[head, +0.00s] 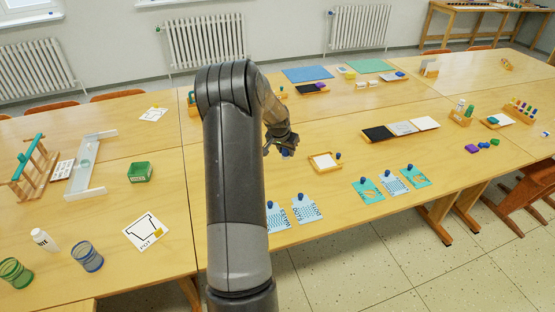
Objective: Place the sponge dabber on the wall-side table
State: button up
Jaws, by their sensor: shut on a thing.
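My gripper (283,146) is at the end of my arm, above the middle table. A small dark blue piece, likely the sponge dabber (288,153), shows just under its fingers. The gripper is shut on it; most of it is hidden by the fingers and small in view. Similar blue-topped dabbers stand on stencil cards (390,182) at the front of the middle table. A narrow wooden table (470,9) stands against the wall at the back right. The long back tables (415,88) run below the radiators; I cannot tell which one is the wall-side table.
A small wooden tray (325,162) lies right of my gripper. Dark and white panels (400,129) lie farther right. Blue (307,74) and green (369,66) mats lie on the back table. A white rack (91,165) and green box (140,172) stand left.

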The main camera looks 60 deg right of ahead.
jog(key=w+f, duration=0.1)
jog(key=w, duration=0.1)
jog(key=w+f, duration=0.1)
jog(key=w, duration=0.1)
jog(key=w+f, duration=0.2)
jog(key=w, duration=0.1)
jog(key=shift+d+f, duration=0.1)
jog(key=shift+d, duration=0.05)
jog(key=shift+w+f, duration=0.1)
jog(key=shift+f, duration=1.95)
jog(key=o, duration=0.9)
jog(key=shift+f, duration=0.15)
jog(key=shift+o, duration=0.2)
jog(key=v, duration=1.2)
